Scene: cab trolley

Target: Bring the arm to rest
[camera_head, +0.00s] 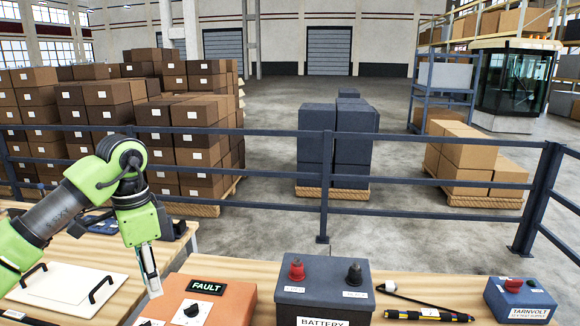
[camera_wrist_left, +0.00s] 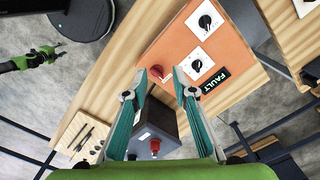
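My left arm comes in from the left in the head view, with its gripper (camera_head: 150,272) pointing down at the near left edge of an orange panel marked FAULT (camera_head: 222,294). In the left wrist view the two fingers (camera_wrist_left: 158,82) stand apart with nothing gripped between them. The orange panel (camera_wrist_left: 216,50) lies beyond the fingertips there, and its red knob (camera_wrist_left: 156,72) shows in the gap; I cannot tell whether a finger touches it. A green and black arm (camera_wrist_left: 38,60), likely my right one, shows at the left of the wrist view; its gripper is too small to read.
A dark battery box (camera_head: 323,292) stands right of the panel, then a black and yellow tool (camera_head: 428,315) and a blue box (camera_head: 520,299). A white board with black handles (camera_head: 66,290) lies at left. A railing (camera_head: 425,214) runs behind the wooden benches.

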